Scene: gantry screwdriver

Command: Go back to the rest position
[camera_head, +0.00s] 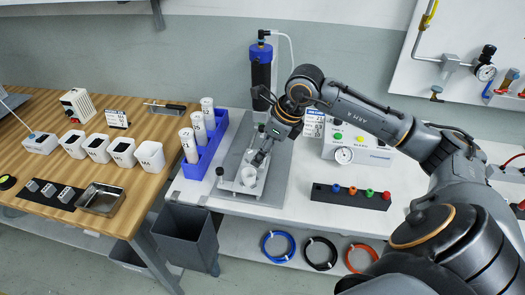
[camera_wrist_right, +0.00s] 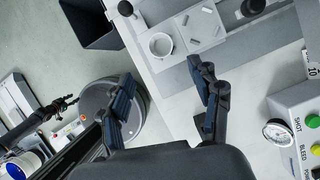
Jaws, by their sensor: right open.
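My right gripper (camera_head: 260,157) reaches in from the right over the grey fixture plate (camera_head: 275,190) in the head view. Its fingers are apart with nothing between them, as the right wrist view (camera_wrist_right: 160,75) shows. A white round cup (camera_head: 249,177) stands on the fixture just in front of the fingertips; it also shows in the right wrist view (camera_wrist_right: 160,44), apart from the fingers. My left arm is not in the head view. A dark gripper-like part, perhaps my left gripper (camera_wrist_right: 64,104), shows small at the left of the right wrist view; its jaw state is unclear.
A black cylinder with a blue cap (camera_head: 261,65) rises behind the gripper. A blue rack (camera_head: 207,150) of white tubes stands left, a gauge box (camera_head: 345,140) right. A strip of coloured knobs (camera_head: 350,196) lies in front. A dark bin (camera_head: 187,238) stands below the table edge.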

